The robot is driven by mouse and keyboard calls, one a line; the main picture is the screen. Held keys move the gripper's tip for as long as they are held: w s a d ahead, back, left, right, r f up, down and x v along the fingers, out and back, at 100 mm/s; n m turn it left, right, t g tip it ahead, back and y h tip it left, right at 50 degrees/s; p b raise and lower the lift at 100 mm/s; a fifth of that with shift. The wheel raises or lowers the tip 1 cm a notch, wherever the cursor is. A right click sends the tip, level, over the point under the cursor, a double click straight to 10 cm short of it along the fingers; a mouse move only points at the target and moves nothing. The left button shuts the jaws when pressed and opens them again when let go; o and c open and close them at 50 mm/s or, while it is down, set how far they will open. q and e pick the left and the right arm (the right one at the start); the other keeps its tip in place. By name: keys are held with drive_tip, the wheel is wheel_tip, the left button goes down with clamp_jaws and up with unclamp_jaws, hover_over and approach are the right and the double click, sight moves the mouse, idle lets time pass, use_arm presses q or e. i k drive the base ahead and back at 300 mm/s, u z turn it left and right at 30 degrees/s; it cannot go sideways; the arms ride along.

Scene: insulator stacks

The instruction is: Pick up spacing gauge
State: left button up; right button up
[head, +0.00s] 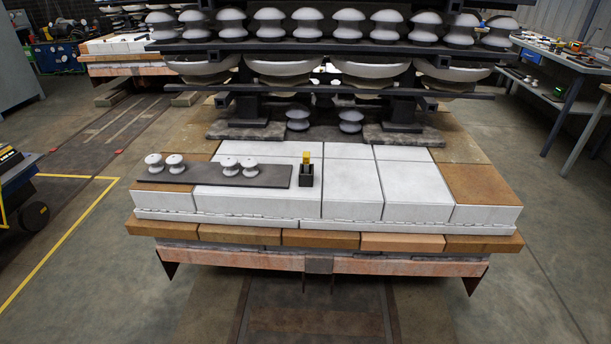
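The spacing gauge looks to be the small yellow piece (306,158) standing upright in a small black holder (306,181). The holder sits on the white blocks of the kiln-car deck (353,190), near the middle of the view. The lower part of the yellow piece is hidden inside the holder. Neither of my grippers shows in the head view, and nothing touches the gauge.
A dark flat plate (215,176) with several white insulators lies just left of the holder. Behind stands a dark rack (320,48) with rows of insulators. White deck to the right is clear. A workbench (570,60) stands at right, a blue cart (18,185) at left.

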sight(306, 155)
drive_tip(key=z, duration=0.95)
drive_tip(key=i, duration=1.05)
drive_tip(key=u, duration=0.5)
